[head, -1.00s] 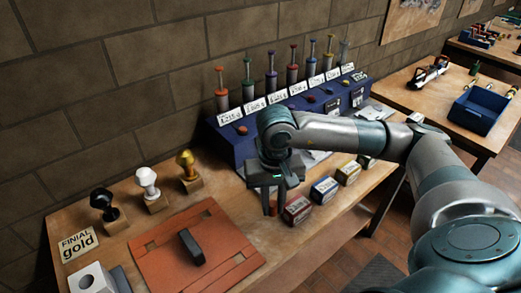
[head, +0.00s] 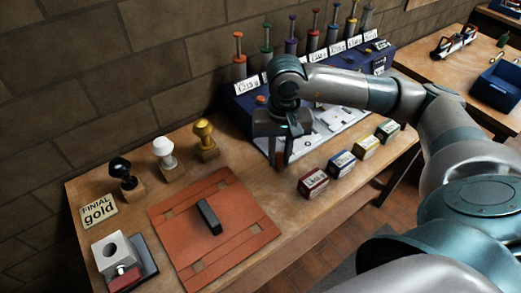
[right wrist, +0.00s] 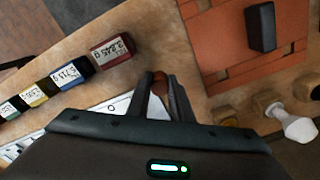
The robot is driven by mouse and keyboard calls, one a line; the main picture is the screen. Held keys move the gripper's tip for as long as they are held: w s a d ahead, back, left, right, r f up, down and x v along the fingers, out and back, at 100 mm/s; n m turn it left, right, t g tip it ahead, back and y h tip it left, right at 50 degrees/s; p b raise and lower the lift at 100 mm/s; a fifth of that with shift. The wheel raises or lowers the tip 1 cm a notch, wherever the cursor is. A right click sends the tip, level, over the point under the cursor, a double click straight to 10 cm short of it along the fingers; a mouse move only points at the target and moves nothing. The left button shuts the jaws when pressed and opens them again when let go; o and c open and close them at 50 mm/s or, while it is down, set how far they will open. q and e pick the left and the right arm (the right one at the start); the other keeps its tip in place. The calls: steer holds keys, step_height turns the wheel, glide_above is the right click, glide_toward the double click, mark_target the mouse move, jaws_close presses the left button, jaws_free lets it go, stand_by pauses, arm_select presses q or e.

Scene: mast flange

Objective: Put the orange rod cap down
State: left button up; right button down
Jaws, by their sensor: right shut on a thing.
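My right gripper (head: 281,160) is shut on the orange rod cap (right wrist: 158,104), which shows as a small orange-brown piece between the fingers in the right wrist view; the fingers hide most of it. In the head view the gripper points down near the front edge of the white sheets, left of and behind the red box. In the right wrist view the fingertips (right wrist: 160,82) hang by bare wood, between the red box and the orange mat. I cannot tell whether the cap touches the table. My left gripper is not in view.
A blue rack (head: 240,105) with several coloured plungers stands along the wall. Labelled boxes, red (head: 313,183) nearest, line the right side. An orange mat (head: 175,222) with a dark block (head: 209,217) lies left. Finials on wooden blocks stand behind it. Wood between mat and boxes is clear.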

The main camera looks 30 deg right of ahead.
steer(key=w+a+f+p, duration=0.1)
steer(key=w, duration=0.1)
steer(key=w+a+f+p, duration=0.1)
steer(key=w+f, duration=0.1)
steer(key=w, duration=0.1)
steer(key=w+a+f+p, duration=0.1)
steer(key=w+f, duration=0.1)
steer(key=w, duration=0.1)
steer(key=shift+w+a+p, duration=0.1)
steer(key=shift+p, duration=0.3)
steer(key=shift+w+a+f, duration=0.15)
steer(key=shift+w+f, duration=0.2)
steer(key=shift+w, duration=0.05)
steer(key=shift+f, duration=0.1)
steer(key=shift+f+p, duration=0.45)
steer(key=shift+p, duration=0.15)
step_height(320, 180, down, 2)
steer(key=shift+f+p, duration=0.1)
steer(key=shift+p, duration=0.55)
steer(key=shift+f, duration=0.4)
